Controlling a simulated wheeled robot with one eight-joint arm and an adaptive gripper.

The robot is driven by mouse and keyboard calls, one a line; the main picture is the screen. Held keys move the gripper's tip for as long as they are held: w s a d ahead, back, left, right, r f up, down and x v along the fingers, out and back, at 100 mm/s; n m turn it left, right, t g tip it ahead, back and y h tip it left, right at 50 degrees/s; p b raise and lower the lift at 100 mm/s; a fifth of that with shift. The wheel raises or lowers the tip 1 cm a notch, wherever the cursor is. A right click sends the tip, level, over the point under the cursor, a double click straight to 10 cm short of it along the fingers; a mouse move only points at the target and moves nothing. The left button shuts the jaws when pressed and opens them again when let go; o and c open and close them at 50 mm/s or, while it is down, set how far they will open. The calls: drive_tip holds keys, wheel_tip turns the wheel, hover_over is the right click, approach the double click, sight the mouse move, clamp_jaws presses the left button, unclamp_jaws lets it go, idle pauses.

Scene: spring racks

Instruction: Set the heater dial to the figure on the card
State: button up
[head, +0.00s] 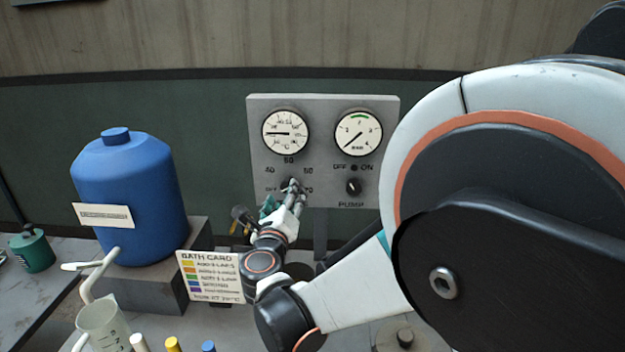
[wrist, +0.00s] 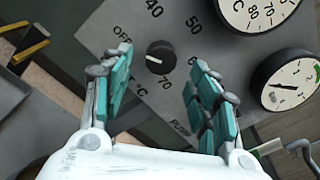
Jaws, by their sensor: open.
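The heater dial (wrist: 160,57) is a small black knob on the grey panel (wrist: 105,20), with OFF, 40, 50, 60 and 70 around it. In the wrist view its white mark lies on the left side, roughly toward OFF. My gripper (wrist: 160,95) is open, its teal-padded fingers either side of and short of the dial, with nothing between them. In the head view my gripper (head: 293,190) is in front of the dial and mostly hides it. The bath card (head: 210,277) stands at the lower middle; its bottom line is too small to read surely.
A temperature gauge (head: 285,132) and a pressure gauge (head: 358,132) sit above. The pump switch (head: 353,187) is close right of the dial. A blue jug (head: 124,195) stands left, a beaker (head: 105,322) in front. A green bottle (head: 32,250) is far left.

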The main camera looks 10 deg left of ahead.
drive_tip(key=shift+w+b, duration=0.3)
drive_tip(key=shift+w, duration=1.8)
drive_tip(key=c, duration=1.1)
